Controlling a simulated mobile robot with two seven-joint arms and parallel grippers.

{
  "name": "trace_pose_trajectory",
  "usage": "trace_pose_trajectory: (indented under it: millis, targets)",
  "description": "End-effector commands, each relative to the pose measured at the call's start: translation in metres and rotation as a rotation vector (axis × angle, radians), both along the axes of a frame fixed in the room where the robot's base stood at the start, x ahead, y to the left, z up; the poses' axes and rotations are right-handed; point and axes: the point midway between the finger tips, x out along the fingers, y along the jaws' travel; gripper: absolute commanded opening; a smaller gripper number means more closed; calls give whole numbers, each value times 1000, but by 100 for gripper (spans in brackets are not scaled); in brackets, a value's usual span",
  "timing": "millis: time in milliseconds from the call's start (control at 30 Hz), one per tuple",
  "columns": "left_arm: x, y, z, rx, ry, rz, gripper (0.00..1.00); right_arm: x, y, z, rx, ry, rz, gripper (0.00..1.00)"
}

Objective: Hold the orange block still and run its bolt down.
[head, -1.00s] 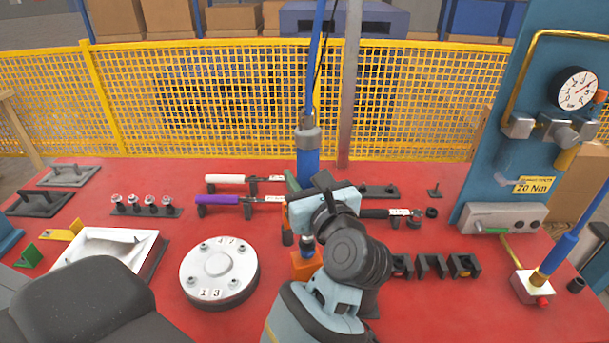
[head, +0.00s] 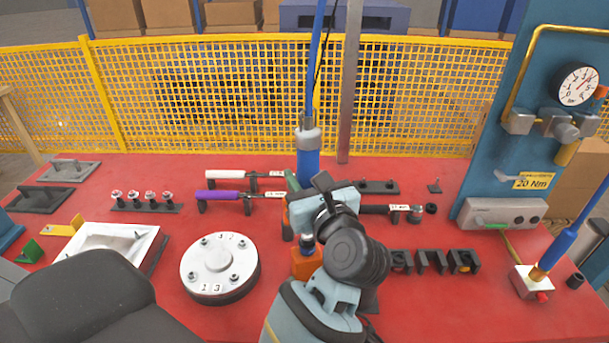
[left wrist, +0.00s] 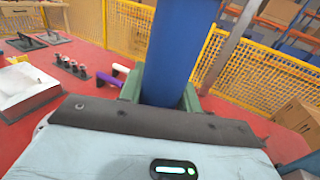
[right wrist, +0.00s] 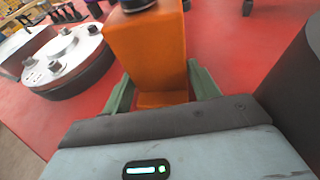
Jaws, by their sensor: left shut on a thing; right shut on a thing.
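The orange block (head: 306,264) stands on the red table, partly hidden by my arm. In the right wrist view my right gripper (right wrist: 161,92) is shut around the orange block (right wrist: 148,48), a finger on each side. A dark round part (right wrist: 137,5) sits on its top, cut off by the frame. My left gripper (head: 306,186) is shut on the upright blue driver (head: 308,166), which hangs from a blue line; the left wrist view shows the driver (left wrist: 168,45) between the fingers. The driver's lower end looks in line with the block; whether it touches the bolt is hidden.
A round flanged plate (head: 219,268) lies left of the block, and dark V-shaped holders (head: 435,262) stand to its right. Purple-handled (head: 222,195) and white-handled (head: 224,174) wrenches lie behind. A blue panel with a gauge (head: 577,86) stands at right.

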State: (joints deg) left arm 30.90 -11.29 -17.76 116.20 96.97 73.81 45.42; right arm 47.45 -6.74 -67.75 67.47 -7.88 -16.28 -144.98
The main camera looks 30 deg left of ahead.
Motion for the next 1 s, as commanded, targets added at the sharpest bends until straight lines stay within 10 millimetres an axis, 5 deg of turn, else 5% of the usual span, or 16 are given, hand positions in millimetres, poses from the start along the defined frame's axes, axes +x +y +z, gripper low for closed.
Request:
trace_pose_trajectory:
  millis: [1000]
  targets:
    - [0,0,-9,-4,10,1,0,-1,2,2,6,-3,4,33]
